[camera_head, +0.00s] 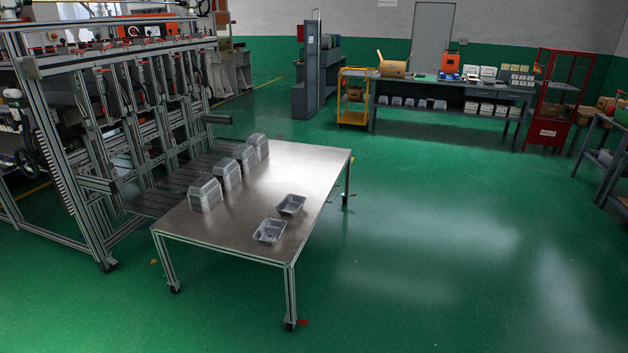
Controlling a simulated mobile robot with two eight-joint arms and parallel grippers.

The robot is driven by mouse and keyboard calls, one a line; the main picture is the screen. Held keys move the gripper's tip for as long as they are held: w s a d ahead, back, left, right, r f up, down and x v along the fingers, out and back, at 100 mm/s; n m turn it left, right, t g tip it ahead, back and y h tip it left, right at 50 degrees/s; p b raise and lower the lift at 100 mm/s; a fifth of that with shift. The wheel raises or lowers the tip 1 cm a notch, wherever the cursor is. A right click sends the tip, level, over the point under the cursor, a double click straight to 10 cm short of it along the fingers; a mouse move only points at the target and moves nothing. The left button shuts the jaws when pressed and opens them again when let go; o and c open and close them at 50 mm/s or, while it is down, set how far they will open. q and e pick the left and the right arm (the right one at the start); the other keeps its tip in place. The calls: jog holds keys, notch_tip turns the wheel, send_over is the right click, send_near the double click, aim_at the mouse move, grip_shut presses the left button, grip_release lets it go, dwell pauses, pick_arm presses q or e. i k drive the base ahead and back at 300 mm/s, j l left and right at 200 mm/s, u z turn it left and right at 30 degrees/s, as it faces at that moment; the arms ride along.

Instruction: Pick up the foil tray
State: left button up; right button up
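Two open foil trays lie upright on the metal table (240,238). The nearer foil tray (269,231) is close to the table's front right part. The other foil tray (291,204) is a little farther back, near the right edge. Both look empty. Several grey tray-shaped stacks, seemingly upside down, stand in a row along the table's left side, the nearest (205,193) being the largest in view. Neither of my grippers shows in the head view.
A large aluminium-frame machine (110,120) adjoins the table's left side. Open green floor (430,240) lies to the right and in front. A workbench (450,88), yellow cart (353,97) and red rack (555,100) stand at the back.

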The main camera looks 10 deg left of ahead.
aim_at(269, 233)
jog(key=i+j+z, duration=0.1)
jog(key=i+j, duration=0.3)
jog(key=j, duration=0.25)
jog(key=i+j+z, duration=0.15)
jog(key=j, duration=0.15)
jog(key=i+j, duration=0.2)
jog(key=j, duration=0.15)
jog(key=i+j+z, duration=0.15)
jog(key=j, duration=0.2)
jog(key=i+j+z, duration=0.1)
jog(key=j, duration=0.25)
jog(key=i+j, duration=0.15)
jog(key=j, duration=0.25)
jog(key=i+j, duration=0.15)
jog(key=j, duration=0.2)
jog(key=i+j, duration=0.15)
jog(key=j, duration=0.25)
jog(key=i+j, duration=0.2)
jog(key=j, duration=0.15)
jog(key=i+j, duration=0.15)
jog(key=j, duration=0.25)
jog(key=i+j, duration=0.15)
jog(key=j, duration=0.2)
jog(key=i+j, duration=0.15)
jog(key=j, duration=0.25)
